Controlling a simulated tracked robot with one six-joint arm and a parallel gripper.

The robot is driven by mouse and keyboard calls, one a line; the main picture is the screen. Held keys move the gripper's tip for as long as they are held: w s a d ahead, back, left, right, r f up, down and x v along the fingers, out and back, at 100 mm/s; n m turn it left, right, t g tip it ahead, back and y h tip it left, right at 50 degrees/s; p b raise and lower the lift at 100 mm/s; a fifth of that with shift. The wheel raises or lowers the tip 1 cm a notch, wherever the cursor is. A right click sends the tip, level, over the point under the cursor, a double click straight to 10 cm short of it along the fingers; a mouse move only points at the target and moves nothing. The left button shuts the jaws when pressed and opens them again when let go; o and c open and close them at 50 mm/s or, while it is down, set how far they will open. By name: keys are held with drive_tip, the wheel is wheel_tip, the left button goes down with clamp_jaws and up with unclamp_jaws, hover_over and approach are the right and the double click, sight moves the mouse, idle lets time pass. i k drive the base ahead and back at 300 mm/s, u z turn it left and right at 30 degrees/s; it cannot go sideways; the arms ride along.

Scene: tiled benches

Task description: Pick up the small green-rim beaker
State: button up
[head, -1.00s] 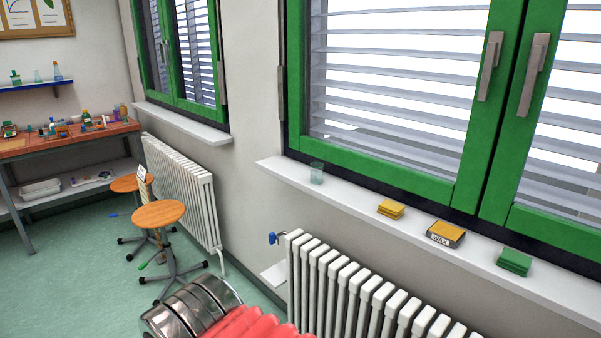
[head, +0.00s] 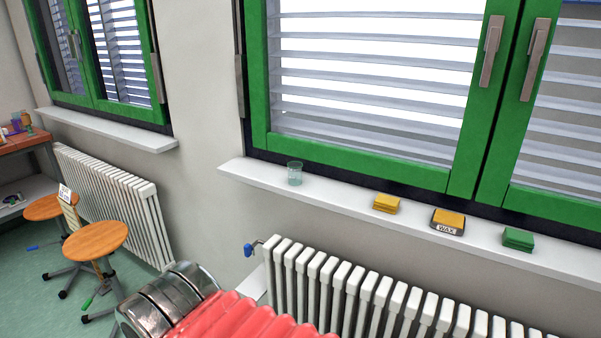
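A small clear beaker (head: 295,173) with a faint greenish tint stands upright on the white window sill (head: 340,192), near the sill's left end. Its rim looks slightly green, but it is too small to be sure. Nothing touches it. My gripper is not in view.
Yellow blocks (head: 386,204), a wax box (head: 447,222) and green blocks (head: 518,240) lie farther right on the sill. A white radiator (head: 335,290) stands below, with a blue valve (head: 248,250). Stools (head: 95,240) and a bench (head: 28,143) are at left. Green-framed windows back the sill.

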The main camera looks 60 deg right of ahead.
sight(294, 168)
drive_tip(key=z, duration=0.65)
drive_tip(key=i, duration=0.85)
drive_tip(key=z, duration=0.6)
